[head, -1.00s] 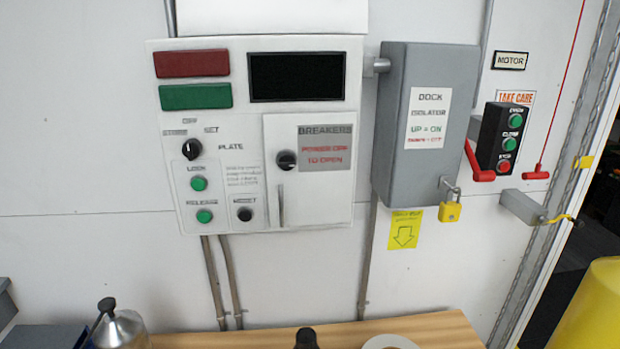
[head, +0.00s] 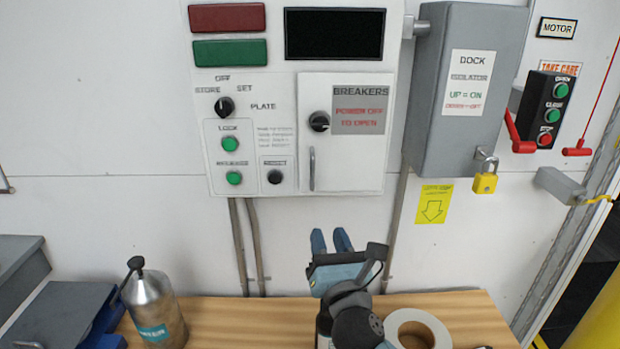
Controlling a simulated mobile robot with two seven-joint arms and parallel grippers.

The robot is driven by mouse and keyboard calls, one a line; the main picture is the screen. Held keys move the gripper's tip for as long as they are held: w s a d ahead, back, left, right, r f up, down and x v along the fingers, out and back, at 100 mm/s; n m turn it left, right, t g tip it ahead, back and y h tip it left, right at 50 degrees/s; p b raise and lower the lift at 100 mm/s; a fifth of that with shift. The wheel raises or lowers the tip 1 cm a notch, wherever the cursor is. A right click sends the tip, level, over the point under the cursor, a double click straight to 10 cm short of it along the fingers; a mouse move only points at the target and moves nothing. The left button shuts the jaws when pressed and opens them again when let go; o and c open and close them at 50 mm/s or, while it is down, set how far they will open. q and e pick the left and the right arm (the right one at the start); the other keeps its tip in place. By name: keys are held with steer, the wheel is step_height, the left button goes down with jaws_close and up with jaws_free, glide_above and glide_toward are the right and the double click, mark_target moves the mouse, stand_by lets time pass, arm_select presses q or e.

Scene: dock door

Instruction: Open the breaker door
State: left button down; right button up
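The breaker door (head: 345,155) is a pale panel at the lower right of the control panel (head: 270,80), and it looks shut. It has a round black knob (head: 319,121) at its upper left and a thin upright handle (head: 312,169) below the knob. My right gripper (head: 331,238) is below the door, in front of the wall, with its two blue fingers pointing up. The fingers are a little apart with nothing between them, and they do not touch the handle. My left gripper is not in view.
A grey dock isolator box (head: 465,90) with a red lever (head: 513,131) and yellow padlock (head: 485,178) hangs right of the panel. On the wooden bench (head: 240,315) stand a metal can (head: 153,308) and a roll of tape (head: 418,325). The wall below the panel has conduits (head: 246,245).

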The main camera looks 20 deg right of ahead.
mark_target(314, 170)
steer(key=shift+n+t+h, duration=0.3)
steer(key=shift+n+h, duration=0.1)
steer(key=shift+n, duration=0.5)
steer(key=p+x, duration=0.1)
steer(key=x, duration=0.3)
steer(key=r+p+x, duration=0.1)
steer(key=x, duration=0.4)
steer(key=s+r+p+x, duration=0.1)
steer(key=x, duration=0.4)
steer(key=shift+a+r, duration=0.15)
steer(key=shift+r, duration=0.05)
steer(key=shift+w+r, duration=0.15)
steer(key=shift+w, duration=0.35)
jaws_close()
